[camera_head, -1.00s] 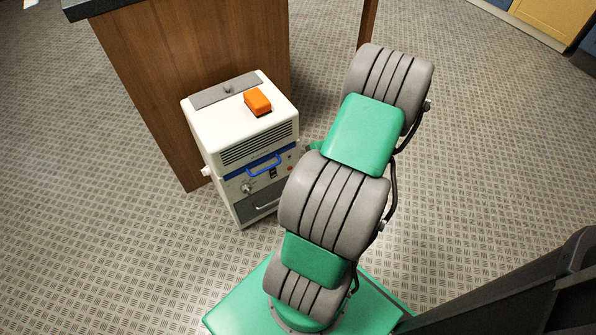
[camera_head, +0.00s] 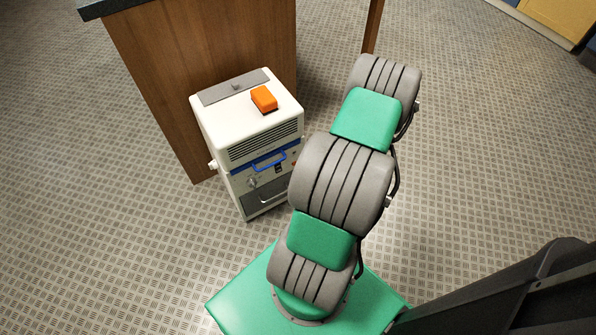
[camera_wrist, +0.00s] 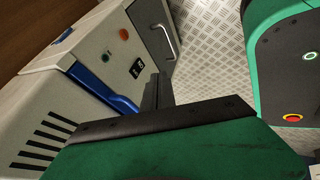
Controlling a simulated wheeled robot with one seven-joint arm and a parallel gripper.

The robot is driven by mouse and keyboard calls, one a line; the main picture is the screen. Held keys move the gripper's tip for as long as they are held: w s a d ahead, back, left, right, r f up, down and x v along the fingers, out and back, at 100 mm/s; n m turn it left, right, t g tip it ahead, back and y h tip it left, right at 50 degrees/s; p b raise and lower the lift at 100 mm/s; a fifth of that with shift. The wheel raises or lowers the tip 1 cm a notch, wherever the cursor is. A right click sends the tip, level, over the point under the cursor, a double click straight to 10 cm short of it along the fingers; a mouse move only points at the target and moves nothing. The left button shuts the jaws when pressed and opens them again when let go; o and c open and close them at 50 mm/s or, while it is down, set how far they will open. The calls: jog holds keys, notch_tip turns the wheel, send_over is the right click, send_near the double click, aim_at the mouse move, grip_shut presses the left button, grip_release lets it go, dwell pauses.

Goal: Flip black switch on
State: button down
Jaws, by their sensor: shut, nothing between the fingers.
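The black switch (camera_head: 278,168) is on the front panel of a white boxy machine (camera_head: 214,120), just under its blue handle. In the wrist view the switch (camera_wrist: 137,68) is a small black rocker with white marks, on the pale panel next to the blue handle (camera_wrist: 98,88). Whether it is on or off is too small to tell. My gripper (camera_wrist: 157,90) shows in the wrist view with its dark fingers together and empty. The fingers appear close to the switch in the picture, but I cannot tell that they touch it. My arm hides the gripper in the head view.
An orange block (camera_head: 264,99) sits on top of the machine. A wooden counter (camera_head: 200,70) stands right behind it. In the wrist view a red knob (camera_wrist: 124,34) and a metal handle (camera_wrist: 165,28) are near the switch. Patterned floor is open at left and right.

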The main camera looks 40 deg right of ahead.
aim_at(278, 168)
jog(key=shift+w+a+f+b, duration=0.15)
jog(key=shift+w+f+b, duration=0.35)
jog(key=shift+w+f, duration=0.7)
jog(key=shift+w+a+f+b, duration=0.15)
jog(key=shift+w+f+b, duration=0.35)
jog(key=shift+w+f, duration=0.65)
jog(key=shift+w+a+f+b, duration=0.15)
jog(key=shift+w+f+b, duration=0.35)
jog(key=shift+w+f, duration=0.7)
jog(key=shift+w+r, duration=0.3)
